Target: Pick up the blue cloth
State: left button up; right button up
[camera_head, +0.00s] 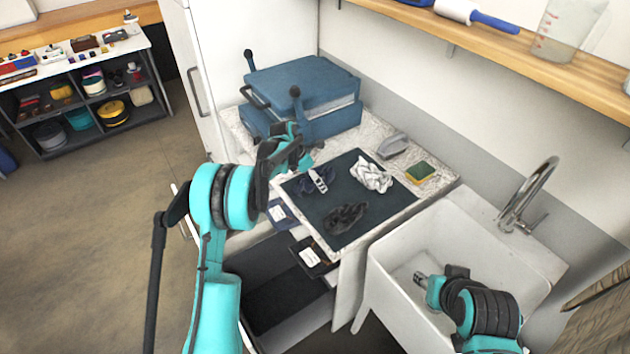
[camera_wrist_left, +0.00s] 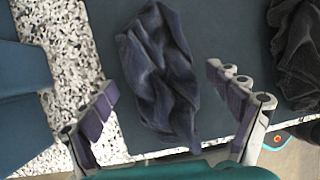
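The blue cloth (camera_wrist_left: 160,70) lies crumpled on a dark mat (camera_wrist_left: 225,25) in the left wrist view, near the mat's edge. My left gripper (camera_wrist_left: 160,82) is open, one finger on each side of the cloth. No grip on the cloth shows. In the head view my left gripper (camera_head: 319,180) is over the mat (camera_head: 375,208) and partly hides the blue cloth. My right gripper (camera_head: 421,281) hangs over the sink, away from the cloths; its fingers are too small to read.
A black cloth (camera_head: 345,217) and a white cloth (camera_head: 371,175) share the mat. A sponge (camera_head: 420,172) and a grey iron-like object (camera_head: 393,146) lie beyond it. Blue cases (camera_head: 303,90) stand behind my left gripper. The white sink (camera_head: 400,262) is at right.

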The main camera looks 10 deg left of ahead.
pick_arm(q)
jog(key=c, duration=0.7)
